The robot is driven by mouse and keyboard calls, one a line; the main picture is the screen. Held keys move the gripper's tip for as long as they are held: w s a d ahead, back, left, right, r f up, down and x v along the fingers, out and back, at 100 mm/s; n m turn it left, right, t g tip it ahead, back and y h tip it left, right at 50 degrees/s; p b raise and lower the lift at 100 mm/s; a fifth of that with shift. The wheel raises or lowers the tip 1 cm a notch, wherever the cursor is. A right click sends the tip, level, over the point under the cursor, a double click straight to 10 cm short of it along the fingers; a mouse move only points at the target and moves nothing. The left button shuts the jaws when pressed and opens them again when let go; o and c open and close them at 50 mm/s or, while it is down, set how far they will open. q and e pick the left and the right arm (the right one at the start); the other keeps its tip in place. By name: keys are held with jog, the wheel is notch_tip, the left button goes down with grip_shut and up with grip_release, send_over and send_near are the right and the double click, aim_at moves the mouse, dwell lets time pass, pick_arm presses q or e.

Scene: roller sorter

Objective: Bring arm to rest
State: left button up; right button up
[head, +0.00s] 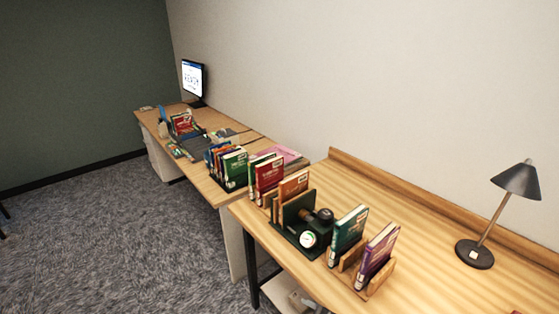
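Neither of my grippers nor my arms shows in the head view, so I cannot see where they are or whether they hold anything. The task names no other object. A wooden desk (400,215) stands at the right with a row of books along its left part. A dark green device with a round white gauge (308,239) stands on it between the books. To its right, a teal book (347,236) and a purple book (377,254) stand upright in a wooden holder.
A black lamp (516,182) stands at the desk's right. A longer desk (150,121) at the back bears a monitor (193,80), books and flat items. Green books (235,169) and red books (268,177) stand near the junction. The carpet (110,230) at left is clear.

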jog(key=s+d+f+m+g+h, duration=0.35)
jog(key=s+d+m, duration=0.25)
jog(key=s+d, duration=0.35)
jog(key=s+d+f+m+g+h, duration=0.2)
jog(key=s+d+f+m, duration=0.3)
jog(key=s+d, duration=0.45)
notch_tip(320, 180, down, 30)
jog(key=b, duration=0.6)
jog(key=s+d+f+g+b, duration=0.2)
jog(key=s+d+f+b, duration=0.1)
jog(key=s+f, duration=1.3)
notch_tip(320, 180, down, 4)
jog(key=shift+s+d+f+m+b, duration=0.2)
jog(key=shift+s+m+b, duration=0.1)
jog(key=shift+b, duration=0.2)
